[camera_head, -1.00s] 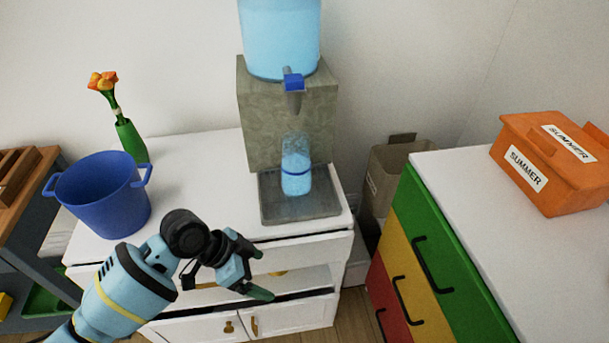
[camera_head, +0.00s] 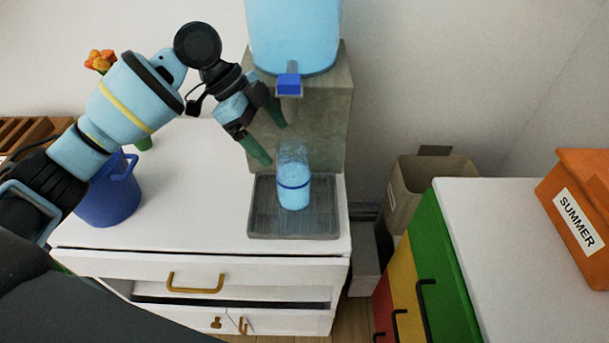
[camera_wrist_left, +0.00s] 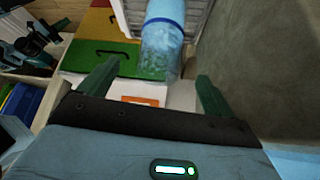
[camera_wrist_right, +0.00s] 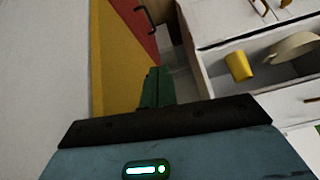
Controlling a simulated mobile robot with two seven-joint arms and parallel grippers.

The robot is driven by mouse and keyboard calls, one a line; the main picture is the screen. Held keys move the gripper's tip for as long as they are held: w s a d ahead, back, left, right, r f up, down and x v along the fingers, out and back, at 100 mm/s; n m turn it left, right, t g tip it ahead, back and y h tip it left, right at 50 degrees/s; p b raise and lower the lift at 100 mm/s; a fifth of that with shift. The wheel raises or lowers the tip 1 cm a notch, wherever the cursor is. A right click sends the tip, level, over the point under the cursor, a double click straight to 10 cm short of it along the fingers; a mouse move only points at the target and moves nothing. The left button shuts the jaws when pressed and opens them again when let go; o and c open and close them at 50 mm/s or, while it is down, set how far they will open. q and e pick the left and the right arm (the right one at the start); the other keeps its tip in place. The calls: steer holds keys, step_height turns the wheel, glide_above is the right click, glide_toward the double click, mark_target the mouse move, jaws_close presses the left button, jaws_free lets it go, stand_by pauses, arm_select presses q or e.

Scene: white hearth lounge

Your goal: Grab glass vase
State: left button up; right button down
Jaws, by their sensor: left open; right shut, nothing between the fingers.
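The clear glass vase (camera_head: 294,187) with a blue band stands upright on the drip tray (camera_head: 262,218) of the water dispenser, with bluish water inside. My left gripper (camera_head: 276,146) is open and empty, just up and left of the vase's top. In the left wrist view, the vase (camera_wrist_left: 163,38) lies beyond the gap between the two green fingers (camera_wrist_left: 158,74), apart from them. My right gripper (camera_wrist_right: 155,82) shows in the right wrist view, shut and empty, beside the coloured drawers (camera_wrist_right: 118,55).
The dispenser body (camera_head: 325,130) and its blue tap (camera_head: 289,84) rise close behind the vase. A blue pot (camera_head: 108,200) and orange flowers (camera_head: 100,61) are partly hidden by my left arm.

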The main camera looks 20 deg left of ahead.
mark_target(287, 161)
arm_select(q)
steer(key=shift+s, duration=0.15)
steer(key=shift+x, duration=1.25)
steer(key=shift+d+f, duration=0.3)
steer(key=shift+f, duration=0.55)
steer(key=shift+d+f, duration=0.3)
steer(key=shift+f, duration=0.5)
steer(key=shift+d+f, duration=0.25)
steer(key=shift+f, duration=0.6)
steer(key=shift+c, duration=0.2)
steer(key=shift+w+r, duration=0.1)
steer(key=shift+w, duration=0.15)
jaws_close()
